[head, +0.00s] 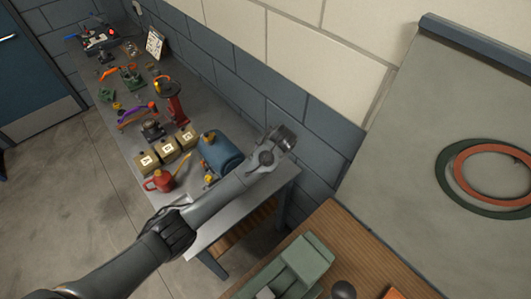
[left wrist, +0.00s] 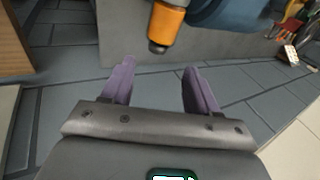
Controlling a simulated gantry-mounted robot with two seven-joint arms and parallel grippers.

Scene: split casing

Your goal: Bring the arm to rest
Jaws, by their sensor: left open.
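My left arm comes in from the lower left in the head view and reaches over the near end of the grey metal table (head: 220,238). Its gripper (head: 284,136) is at the table's right end, by the block wall. My right gripper is not in view.
A blue tank (head: 219,156) stands close beside my left arm. A red can (head: 161,181), tan boxes (head: 168,151) and a red stand (head: 175,108) are further along the table. A wooden bench with a green casing (head: 308,258) is at the lower right. Open floor (head: 60,190) lies left.

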